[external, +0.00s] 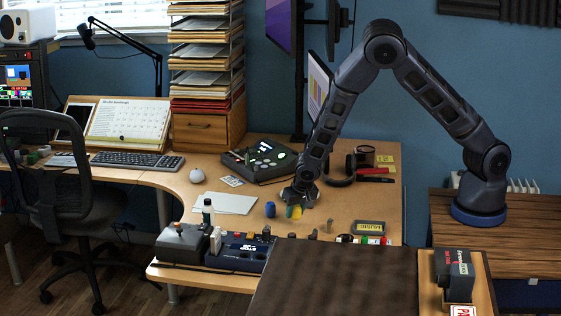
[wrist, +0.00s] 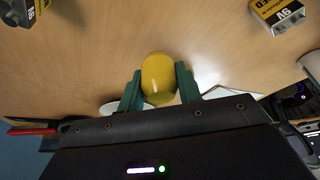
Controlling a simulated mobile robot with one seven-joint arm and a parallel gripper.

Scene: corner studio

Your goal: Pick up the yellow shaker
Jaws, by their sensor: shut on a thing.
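The yellow shaker (wrist: 158,77) is a smooth, glossy, rounded body between the two green fingers of my gripper (wrist: 160,88) in the wrist view. The fingers press on it from both sides. In the external view my gripper (external: 295,205) is low over the right part of the wooden desk (external: 340,207). The yellow shaker (external: 294,212) shows there as a small yellow patch at the fingertips, partly hidden by them. I cannot tell whether it touches the desk.
A blue cylinder (external: 270,209) stands just left of my gripper. A 9V battery (wrist: 277,14) lies at the wrist view's upper right. A black console (external: 262,160) and white paper (external: 226,203) lie behind and left. A dark-topped surface (external: 335,280) is in front.

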